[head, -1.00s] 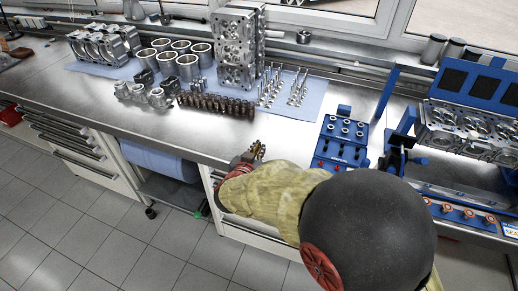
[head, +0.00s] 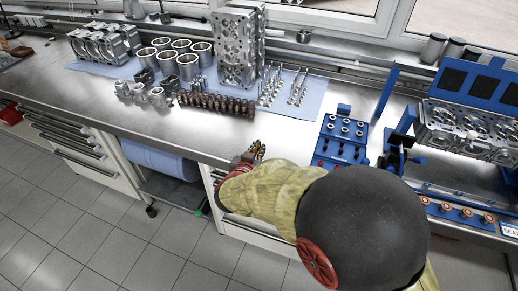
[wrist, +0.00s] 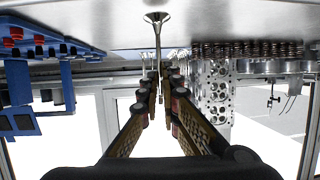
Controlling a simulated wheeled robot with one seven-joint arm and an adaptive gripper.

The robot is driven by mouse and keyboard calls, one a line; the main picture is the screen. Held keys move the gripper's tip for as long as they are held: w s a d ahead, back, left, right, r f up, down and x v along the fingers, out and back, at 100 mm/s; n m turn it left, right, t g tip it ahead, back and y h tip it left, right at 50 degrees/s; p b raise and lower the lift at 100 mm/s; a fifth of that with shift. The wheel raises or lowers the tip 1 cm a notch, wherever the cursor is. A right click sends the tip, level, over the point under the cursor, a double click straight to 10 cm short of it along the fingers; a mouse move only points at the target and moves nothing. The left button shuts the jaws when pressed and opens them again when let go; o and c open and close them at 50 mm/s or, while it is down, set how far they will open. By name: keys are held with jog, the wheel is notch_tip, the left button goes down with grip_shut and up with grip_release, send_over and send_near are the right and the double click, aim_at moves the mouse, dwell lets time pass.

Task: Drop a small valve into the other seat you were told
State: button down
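My gripper (head: 256,151) is low at the front edge of the bench, in front of the valves and left of the blue seat tool. In the wrist view, which looks upside down, my gripper (wrist: 163,92) has its fingertips close together on the stem of a small silver valve (wrist: 156,30). The valve's flared head points toward the bench top. In the head view it is too small to make out. The cylinder head (head: 465,128) sits in a blue stand (head: 385,92) at the right. Its seats are not clear.
Several valves (head: 297,88) stand on a blue mat (head: 313,104), beside a row of springs (head: 215,104) and an upright metal block (head: 237,48). A blue rack (head: 341,141) with round pieces stands right of my gripper. Orange-topped parts (head: 467,213) line the right front.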

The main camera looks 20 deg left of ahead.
jog(key=shift+f, duration=0.6)
jog(key=c, duration=2.1)
grip_release()
jog(key=shift+o, duration=0.7)
jog(key=shift+s, duration=0.1)
